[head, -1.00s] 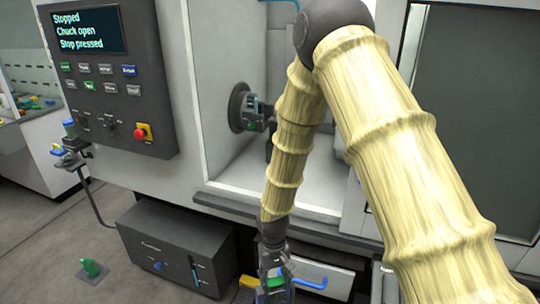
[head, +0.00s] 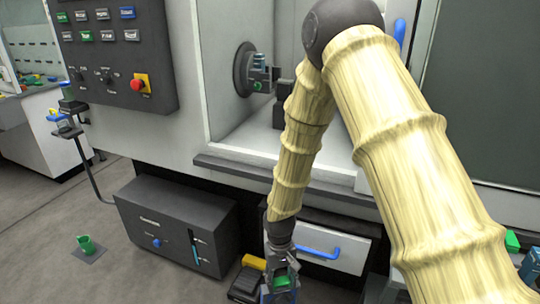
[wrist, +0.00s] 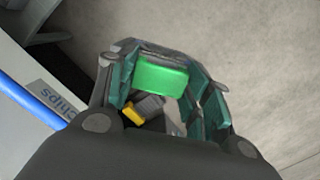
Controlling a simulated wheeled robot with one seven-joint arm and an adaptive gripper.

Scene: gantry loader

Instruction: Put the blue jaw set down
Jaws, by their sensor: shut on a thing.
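My gripper (head: 280,284) hangs low in front of the machine, near the bottom of the head view. It is shut on a green-faced block (wrist: 160,75), which shows between the teal finger pads in the wrist view. The same green face (head: 282,281) shows between the fingers in the head view. I see no clearly blue body on the held piece; its lower part is hidden. A blue piece (head: 531,268) lies at the right edge of the head view, partly cut off; I cannot tell whether it is a jaw set.
A chip drawer with a blue handle (head: 320,253) is beside my gripper. A black and yellow pedal (head: 248,280) is on the floor just left of it. A dark box (head: 175,222) stands farther left.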

